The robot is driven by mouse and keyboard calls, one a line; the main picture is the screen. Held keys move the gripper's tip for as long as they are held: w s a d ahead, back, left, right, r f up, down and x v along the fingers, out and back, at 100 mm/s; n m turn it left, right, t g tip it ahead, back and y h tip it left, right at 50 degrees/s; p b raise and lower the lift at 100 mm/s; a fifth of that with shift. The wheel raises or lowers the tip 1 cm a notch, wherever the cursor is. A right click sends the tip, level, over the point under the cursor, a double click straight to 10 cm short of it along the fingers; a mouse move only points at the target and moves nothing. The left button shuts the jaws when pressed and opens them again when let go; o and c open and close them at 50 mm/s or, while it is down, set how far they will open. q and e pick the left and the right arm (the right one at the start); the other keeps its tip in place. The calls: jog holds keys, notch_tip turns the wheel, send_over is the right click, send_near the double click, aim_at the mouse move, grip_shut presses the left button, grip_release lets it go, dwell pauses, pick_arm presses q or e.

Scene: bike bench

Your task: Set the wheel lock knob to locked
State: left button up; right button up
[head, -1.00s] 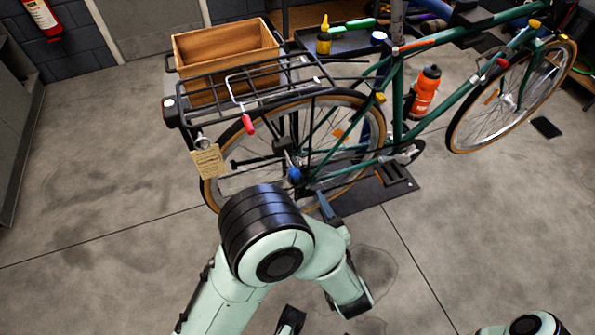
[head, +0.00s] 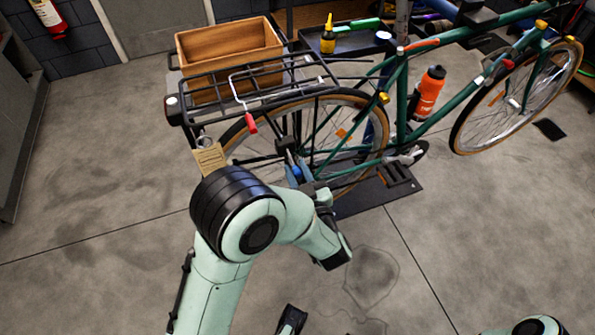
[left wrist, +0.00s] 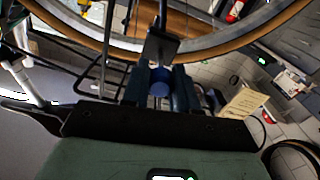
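A small blue knob (head: 295,172), which I take to be the wheel lock knob, sits by the rear wheel hub of the green bicycle (head: 402,90). My left gripper (head: 297,168) reaches it from the front, with its blue-grey fingers on either side of it. In the left wrist view the knob (left wrist: 160,88) shows between the two fingertips (left wrist: 160,92), below a dark bracket. The fingers are apart; I cannot tell whether they touch the knob. Its setting cannot be read.
A paper tag (head: 209,160) hangs left of the wheel. The wheel (head: 345,100) is close to the fingers. Floor in front is clear.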

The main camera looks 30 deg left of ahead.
pick_arm(q)
grip_shut()
jog(key=shift+p+x, duration=0.35)
jog(key=shift+x, duration=0.75)
jog(key=shift+w+a, duration=0.25)
jog(key=o, duration=0.6)
grip_release()
jog(key=v, duration=1.3)
jog(key=shift+s+d, duration=0.15)
jog(key=shift+d, duration=0.05)
